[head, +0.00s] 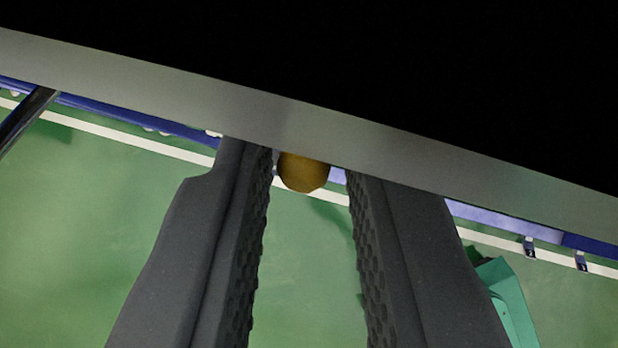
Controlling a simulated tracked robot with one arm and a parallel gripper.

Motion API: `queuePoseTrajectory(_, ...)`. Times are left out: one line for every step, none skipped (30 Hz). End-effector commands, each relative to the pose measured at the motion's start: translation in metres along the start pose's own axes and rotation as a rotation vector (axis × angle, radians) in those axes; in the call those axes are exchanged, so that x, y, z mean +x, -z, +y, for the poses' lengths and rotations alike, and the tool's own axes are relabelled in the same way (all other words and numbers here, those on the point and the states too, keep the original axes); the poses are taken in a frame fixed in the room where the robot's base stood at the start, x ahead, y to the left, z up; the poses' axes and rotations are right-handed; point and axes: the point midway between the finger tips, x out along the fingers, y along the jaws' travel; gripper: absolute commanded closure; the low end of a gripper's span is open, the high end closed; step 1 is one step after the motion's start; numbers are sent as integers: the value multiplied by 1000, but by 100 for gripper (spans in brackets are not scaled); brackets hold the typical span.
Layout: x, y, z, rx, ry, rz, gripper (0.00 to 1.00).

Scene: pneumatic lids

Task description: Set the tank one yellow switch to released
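The yellow switch (304,173) shows as a rounded yellow-brown knob at the lower edge of a grey metal panel (180,97). My gripper (308,160) is open, with one dark textured finger on each side of the knob. A gap shows on both sides of the knob, wider on the right. I cannot tell whether the fingertips touch the panel. The switch's upper part and its set position cannot be made out, and no tank label is in view.
A green floor (100,220) with a white line lies below. Blue structure (500,222) runs behind the panel's lower edge. A teal object (507,300) is at the lower right, and a dark metal bar (25,118) is at the left. The area above the panel is black.

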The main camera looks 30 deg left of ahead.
Motion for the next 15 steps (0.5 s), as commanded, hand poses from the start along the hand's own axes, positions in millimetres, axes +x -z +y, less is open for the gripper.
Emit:
queuePoseTrajectory(0,0,0,0,0,0,66)
queuePoseTrajectory(0,0,0,0,0,0,66)
queuePoseTrajectory(0,0,0,0,0,0,66)
queuePoseTrajectory(0,0,0,0,0,0,66)
queuePoseTrajectory(0,0,0,0,0,0,66)
queuePoseTrajectory(0,0,0,0,0,1,66)
queuePoseTrajectory(0,0,0,0,0,1,66)
queuePoseTrajectory(0,0,0,0,0,1,66)
queuePoseTrajectory(0,0,0,0,0,1,66)
queuePoseTrajectory(-1,0,0,0,0,1,66)
queuePoseTrajectory(-1,0,0,0,0,1,66)
queuePoseTrajectory(-2,0,0,0,1,1,66)
queuePoseTrajectory(-4,0,0,0,1,0,66)
queuePoseTrajectory(-5,0,-1,0,1,1,66)
queuePoseTrajectory(-8,0,-1,-1,1,1,66)
